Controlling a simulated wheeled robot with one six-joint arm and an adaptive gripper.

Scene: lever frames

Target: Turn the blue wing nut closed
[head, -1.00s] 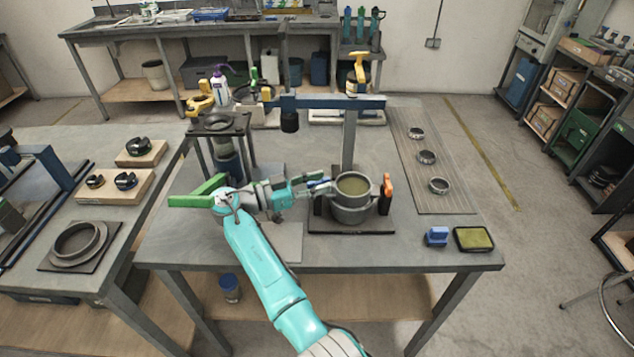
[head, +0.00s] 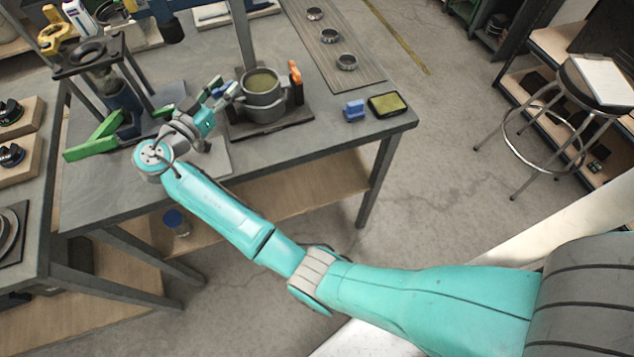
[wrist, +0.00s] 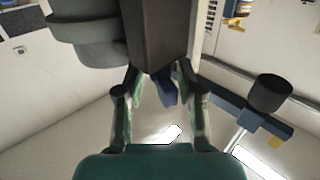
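The blue wing nut (wrist: 167,93) shows in the wrist view below a dark upright block, between my two fingers. In the head view a small blue part of it (head: 221,90) shows at the left side of the grey pot (head: 263,98). My gripper (wrist: 160,88) reaches up from below with its fingers apart, one on each side of the nut. Gaps show beside the nut, and I cannot tell whether either finger touches it. In the head view my gripper (head: 213,91) partly hides the nut. An orange wing nut (head: 295,73) stands upright at the pot's right side.
A green-handled clamp or press (head: 96,140) stands left of my wrist. A blue block (head: 354,110) and a green-yellow pad (head: 389,104) lie at the right of the table. Several metal rings (head: 347,62) lie on a ribbed mat. A stool (head: 590,90) stands on the floor.

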